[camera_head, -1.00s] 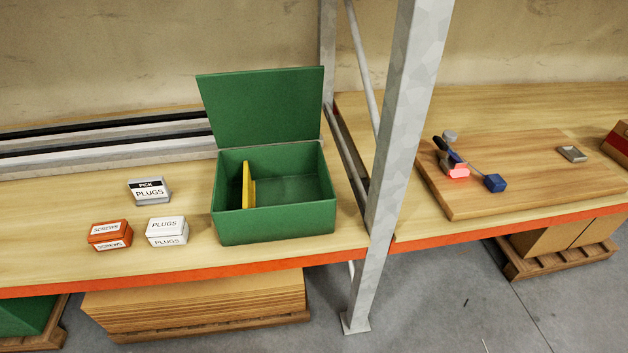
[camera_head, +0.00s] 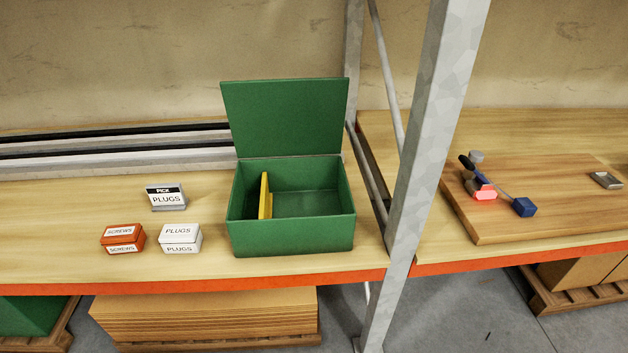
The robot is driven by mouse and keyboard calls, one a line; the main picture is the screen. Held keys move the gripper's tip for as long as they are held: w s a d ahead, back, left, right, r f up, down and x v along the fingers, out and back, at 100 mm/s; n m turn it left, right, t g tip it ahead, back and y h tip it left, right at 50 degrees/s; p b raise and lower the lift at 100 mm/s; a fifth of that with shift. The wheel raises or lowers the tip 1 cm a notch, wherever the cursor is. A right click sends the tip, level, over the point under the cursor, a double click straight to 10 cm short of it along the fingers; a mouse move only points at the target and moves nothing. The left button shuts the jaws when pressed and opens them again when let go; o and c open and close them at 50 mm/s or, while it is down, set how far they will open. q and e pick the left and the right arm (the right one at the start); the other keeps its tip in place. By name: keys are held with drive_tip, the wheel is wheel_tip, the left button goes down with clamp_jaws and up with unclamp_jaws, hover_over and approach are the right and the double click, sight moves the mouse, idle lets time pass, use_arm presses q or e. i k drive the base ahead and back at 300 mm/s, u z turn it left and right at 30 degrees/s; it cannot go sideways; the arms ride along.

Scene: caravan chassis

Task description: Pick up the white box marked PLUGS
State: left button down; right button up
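The white box marked PLUGS (camera_head: 180,238) sits on the wooden shelf, left of the green box. Right beside it on its left is an orange box marked SCREWS (camera_head: 122,239), with a small gap between them. A small sign reading PICK PLUGS (camera_head: 166,198) stands behind the white box. Neither of my grippers shows in the head view.
An open green box (camera_head: 292,235) with a yellow divider (camera_head: 265,196) stands on the shelf, lid raised. A grey metal upright (camera_head: 428,150) rises to its right. A wooden board (camera_head: 540,195) with a clamp-like tool (camera_head: 480,182) lies beyond. Shelf front is clear.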

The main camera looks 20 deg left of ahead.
sight(183, 238)
drive_tip(key=z, duration=1.8)
drive_tip(key=k, duration=1.15)
drive_tip(key=u, duration=2.05)
drive_tip(key=i, duration=0.5)
drive_tip(key=z, duration=0.05)
drive_tip(key=k, duration=0.6)
drive_tip(key=u, duration=0.55)
drive_tip(key=i, duration=0.5)
drive_tip(key=u, duration=0.45)
